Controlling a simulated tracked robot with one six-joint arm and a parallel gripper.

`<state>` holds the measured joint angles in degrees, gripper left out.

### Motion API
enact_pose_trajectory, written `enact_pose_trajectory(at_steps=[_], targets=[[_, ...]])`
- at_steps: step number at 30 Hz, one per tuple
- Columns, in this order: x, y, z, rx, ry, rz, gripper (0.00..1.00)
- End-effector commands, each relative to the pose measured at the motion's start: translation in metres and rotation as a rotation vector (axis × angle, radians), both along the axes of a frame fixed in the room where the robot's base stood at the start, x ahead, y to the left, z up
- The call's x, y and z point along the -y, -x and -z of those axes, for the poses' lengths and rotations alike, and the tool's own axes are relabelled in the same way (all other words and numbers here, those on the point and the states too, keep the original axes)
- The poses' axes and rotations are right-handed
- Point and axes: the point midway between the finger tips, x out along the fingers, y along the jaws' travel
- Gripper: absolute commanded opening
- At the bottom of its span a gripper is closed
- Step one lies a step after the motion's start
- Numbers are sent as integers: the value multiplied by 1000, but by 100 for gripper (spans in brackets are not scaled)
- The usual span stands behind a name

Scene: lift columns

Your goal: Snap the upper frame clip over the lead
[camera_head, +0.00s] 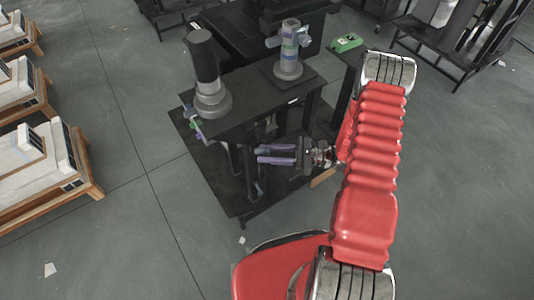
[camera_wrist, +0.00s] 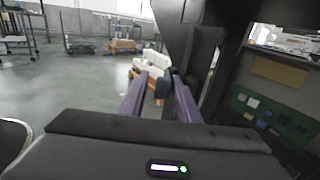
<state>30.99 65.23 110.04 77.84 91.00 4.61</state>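My gripper (camera_head: 257,154) reaches in from the right, below the top of the black bench, with its two purple fingers pointing left and apart. In the wrist view the fingers (camera_wrist: 160,78) also stand apart. A small dark part (camera_wrist: 163,88), possibly the clip, shows between them, nearer the right finger; I cannot tell whether it touches either finger. The black frame (camera_wrist: 203,55) rises just right of and beyond the fingertips. No lead can be made out with certainty in either view.
The bench top (camera_head: 245,98) carries a black-topped column (camera_head: 206,70) and a grey column with a teal clamp (camera_head: 289,55). A green item (camera_head: 346,42) lies on a ledge at the right. Bench legs stand close to my gripper. Pallets (camera_head: 90,185) with white units stand left across open floor.

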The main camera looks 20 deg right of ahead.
Motion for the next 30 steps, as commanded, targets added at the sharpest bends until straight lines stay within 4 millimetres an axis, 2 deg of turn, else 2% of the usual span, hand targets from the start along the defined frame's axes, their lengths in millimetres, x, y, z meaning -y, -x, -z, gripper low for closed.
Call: enact_pose_trajectory(at_steps=[6,18,30], targets=[[0,0,0,0,0,0,28],[0,1,0,-1,0,-1,0],[-1,2,0,-2,-3,-21,0]])
